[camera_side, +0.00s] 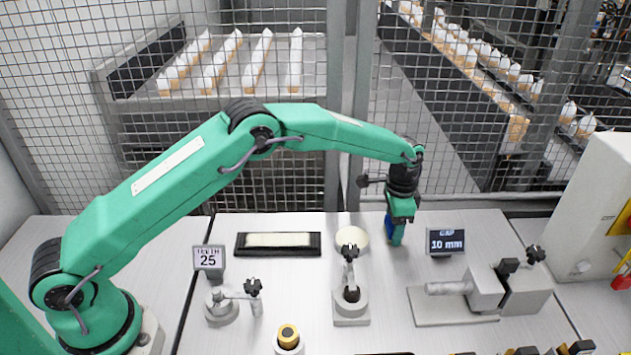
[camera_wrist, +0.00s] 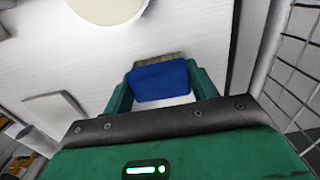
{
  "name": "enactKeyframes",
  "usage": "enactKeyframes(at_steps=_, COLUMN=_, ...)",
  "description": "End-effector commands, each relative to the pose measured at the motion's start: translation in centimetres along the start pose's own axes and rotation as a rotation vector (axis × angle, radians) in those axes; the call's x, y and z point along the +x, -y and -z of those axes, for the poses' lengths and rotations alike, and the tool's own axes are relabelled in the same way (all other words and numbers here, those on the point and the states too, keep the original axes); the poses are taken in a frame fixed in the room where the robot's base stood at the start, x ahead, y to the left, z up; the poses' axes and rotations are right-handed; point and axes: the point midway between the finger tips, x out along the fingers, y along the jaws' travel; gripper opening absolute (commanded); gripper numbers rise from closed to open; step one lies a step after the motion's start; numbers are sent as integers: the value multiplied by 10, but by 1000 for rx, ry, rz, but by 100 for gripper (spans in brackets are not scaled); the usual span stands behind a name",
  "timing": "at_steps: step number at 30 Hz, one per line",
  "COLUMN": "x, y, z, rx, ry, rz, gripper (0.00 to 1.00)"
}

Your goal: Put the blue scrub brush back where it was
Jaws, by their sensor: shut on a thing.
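The blue scrub brush (camera_wrist: 160,82) is between the two green fingers of my gripper (camera_wrist: 158,88) in the wrist view, with a strip of brownish bristles along its far edge. My gripper is shut on it. In the side view my gripper (camera_side: 397,232) points down at the back of the table, just right of a round cream disc. Only a sliver of the blue brush (camera_side: 388,226) shows there, at the left of the fingers. I cannot tell whether the brush touches the table.
The cream disc (camera_side: 352,240) lies left of my gripper. A black tray with a white strip (camera_side: 278,252) lies farther left. A small "10 mm" display (camera_side: 446,242) and a grey clamp fixture (camera_side: 475,295) stand to the right. A wire mesh fence (camera_side: 260,180) rises behind the table.

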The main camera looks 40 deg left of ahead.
Motion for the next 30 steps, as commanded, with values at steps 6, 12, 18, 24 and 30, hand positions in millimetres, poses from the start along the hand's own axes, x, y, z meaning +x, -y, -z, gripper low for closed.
enactKeyframes(at_steps=6, x=2, y=0, z=0, rx=0, ry=1, rz=0, gripper=79)
enactKeyframes(at_steps=12, x=1, y=0, z=0, rx=0, ry=0, rz=0, gripper=79)
enactKeyframes(at_steps=18, x=-3, y=0, z=0, rx=0, ry=-1, rz=0, gripper=79)
enactKeyframes(at_steps=24, x=-19, y=0, z=0, rx=0, ry=-2, rz=1, gripper=79)
enactKeyframes(at_steps=30, x=-48, y=0, z=0, rx=0, ry=-2, rz=1, gripper=79)
